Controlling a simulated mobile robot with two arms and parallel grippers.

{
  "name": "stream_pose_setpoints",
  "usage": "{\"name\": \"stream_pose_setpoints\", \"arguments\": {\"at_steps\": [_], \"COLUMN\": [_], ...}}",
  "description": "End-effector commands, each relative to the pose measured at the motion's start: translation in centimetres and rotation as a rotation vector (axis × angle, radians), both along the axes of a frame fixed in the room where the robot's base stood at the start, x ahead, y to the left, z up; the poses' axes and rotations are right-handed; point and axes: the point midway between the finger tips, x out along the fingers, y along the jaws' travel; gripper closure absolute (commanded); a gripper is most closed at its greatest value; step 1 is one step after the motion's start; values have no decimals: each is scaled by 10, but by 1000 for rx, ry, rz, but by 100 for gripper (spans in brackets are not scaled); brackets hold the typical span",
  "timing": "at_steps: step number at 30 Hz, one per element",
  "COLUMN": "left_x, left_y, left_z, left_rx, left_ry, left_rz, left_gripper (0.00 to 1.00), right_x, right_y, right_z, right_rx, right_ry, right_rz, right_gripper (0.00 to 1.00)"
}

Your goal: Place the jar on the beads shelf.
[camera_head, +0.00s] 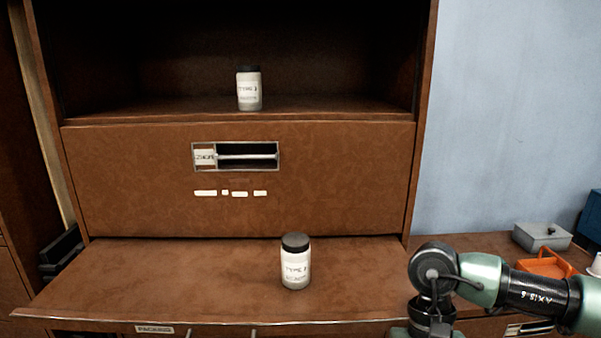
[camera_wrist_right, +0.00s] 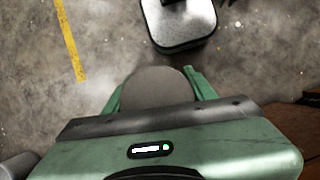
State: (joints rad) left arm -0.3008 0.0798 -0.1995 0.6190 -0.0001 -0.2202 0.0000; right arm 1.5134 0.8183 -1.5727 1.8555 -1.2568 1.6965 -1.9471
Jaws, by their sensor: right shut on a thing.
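My right gripper (camera_wrist_right: 157,82) shows in the right wrist view, its two green fingers on either side of a rounded grey-brown thing, which I take to be the jar (camera_wrist_right: 157,88); its label is hidden. The gripper is shut on it, above the floor. In the head view only my right arm shows, at the lower right, and its fingers are out of sight. A white jar with a black lid (camera_head: 249,89) stands upright on the upper shelf (camera_head: 340,108). A similar jar (camera_head: 296,265) stands upright on the lower shelf (camera_head: 160,285). My left gripper is not in view.
A brown panel (camera_head: 330,190) with a slotted frame (camera_head: 247,156) separates the two shelves. A black object (camera_head: 60,252) sits at the lower shelf's left end. A grey box (camera_head: 541,236) and an orange tray (camera_head: 548,264) lie at the right. Both shelves have free room beside their jars.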

Motion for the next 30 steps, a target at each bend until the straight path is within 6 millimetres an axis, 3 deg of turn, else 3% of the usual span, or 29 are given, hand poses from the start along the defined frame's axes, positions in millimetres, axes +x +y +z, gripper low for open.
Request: {"name": "stream_pose_setpoints", "arguments": {"at_steps": [6, 22, 26, 30], "left_x": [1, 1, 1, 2], "left_y": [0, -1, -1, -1], "left_z": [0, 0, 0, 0], "left_rx": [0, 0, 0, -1], "left_ry": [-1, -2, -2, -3], "left_rz": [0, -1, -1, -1], "left_gripper": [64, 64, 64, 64], "right_x": [-18, -18, -24, -37], "right_y": [-4, -5, -4, -3], "right_z": [-16, -19, -50, -102], "right_rx": [5, 5, 6, 8], "right_ry": [0, 0, 6, 8], "right_rz": [142, 140, 138, 136], "right_gripper": [100, 100, 100, 100]}}
